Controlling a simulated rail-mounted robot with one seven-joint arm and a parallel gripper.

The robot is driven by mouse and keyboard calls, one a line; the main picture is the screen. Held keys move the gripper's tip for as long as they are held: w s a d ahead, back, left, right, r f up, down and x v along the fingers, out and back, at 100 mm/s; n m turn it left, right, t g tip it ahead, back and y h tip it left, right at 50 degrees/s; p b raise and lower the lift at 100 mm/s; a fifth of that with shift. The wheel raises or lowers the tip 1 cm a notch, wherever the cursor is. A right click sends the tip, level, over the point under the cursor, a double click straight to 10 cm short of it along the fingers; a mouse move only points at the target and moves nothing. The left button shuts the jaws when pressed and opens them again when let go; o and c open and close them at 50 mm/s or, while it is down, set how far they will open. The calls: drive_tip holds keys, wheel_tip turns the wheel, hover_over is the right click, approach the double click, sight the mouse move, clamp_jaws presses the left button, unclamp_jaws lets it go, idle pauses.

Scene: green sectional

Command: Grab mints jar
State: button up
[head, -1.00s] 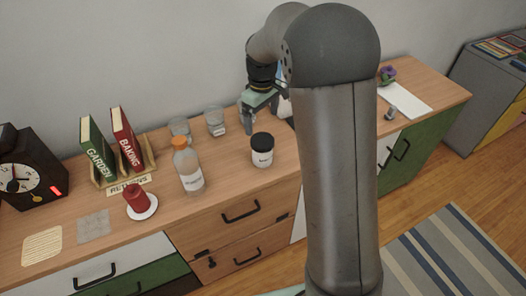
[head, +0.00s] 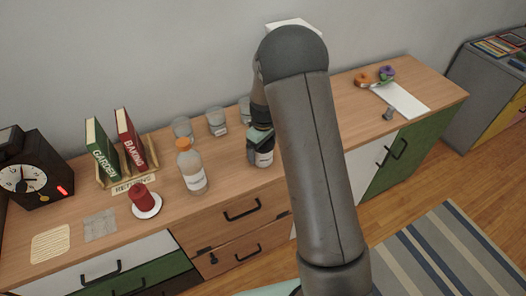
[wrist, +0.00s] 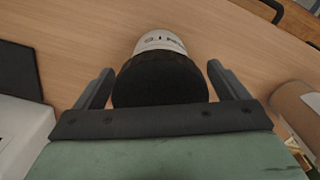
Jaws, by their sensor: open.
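The mints jar (head: 264,158) is a white jar with a black lid on the sideboard. In the head view my gripper hides its top and only the white lower part with dark lettering shows. In the wrist view the jar (wrist: 160,42) stands upright with its black lid between my fingers, and part of its label shows. My gripper (wrist: 158,82) is open, one finger on each side of the lid. In the head view the gripper (head: 259,148) is right over the jar.
A bottle with an orange cap (head: 191,168) stands left of the jar. Several glasses, one of them this glass (head: 216,122), stand behind. A red candle (head: 142,198) on a white dish and a book holder (head: 123,170) are farther left. The sideboard front (head: 230,195) is clear.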

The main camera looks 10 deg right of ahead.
drive_tip(key=c, duration=1.1)
